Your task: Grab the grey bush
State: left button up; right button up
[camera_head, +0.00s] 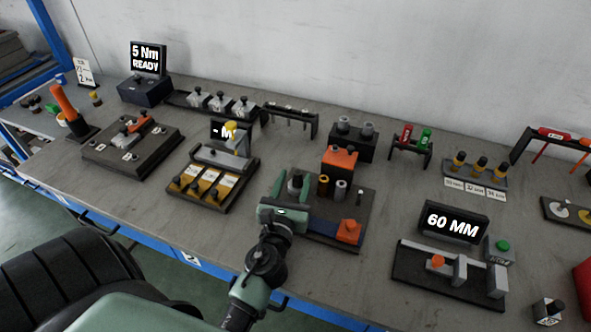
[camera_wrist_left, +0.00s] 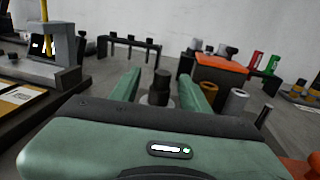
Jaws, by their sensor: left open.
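A grey bush (camera_head: 341,188) stands upright on a dark fixture plate (camera_head: 364,207), just right of a brass-brown bush (camera_head: 323,184). In the left wrist view the grey bush (camera_wrist_left: 237,101) is right of the brown bush (camera_wrist_left: 215,96), both outside my right finger. My left gripper (camera_head: 290,186) is open, low over the plate's left side. Its fingers (camera_wrist_left: 161,78) stand either side of a grey part with a black knob (camera_wrist_left: 161,88); contact cannot be told. Two more grey cylinders (camera_head: 367,129) sit in a dark block at the back. My right gripper is out of view.
An orange-topped block (camera_head: 340,158) stands behind the bushes, and an orange piece (camera_head: 348,231) sits at the plate's front right. A fixture with yellow strips (camera_head: 210,188) is on the left. A "60 MM" display (camera_head: 453,222) is on the right. Bare table lies between the fixtures.

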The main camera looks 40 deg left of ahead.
pick_arm(q)
jog(key=shift+w+a, duration=0.1)
jog(key=shift+w, duration=0.15)
jog(key=shift+s+d+r, duration=0.1)
jog(key=shift+d+r, duration=0.05)
jog(key=shift+d, duration=0.05)
jog(key=shift+s, duration=0.1)
grip_shut()
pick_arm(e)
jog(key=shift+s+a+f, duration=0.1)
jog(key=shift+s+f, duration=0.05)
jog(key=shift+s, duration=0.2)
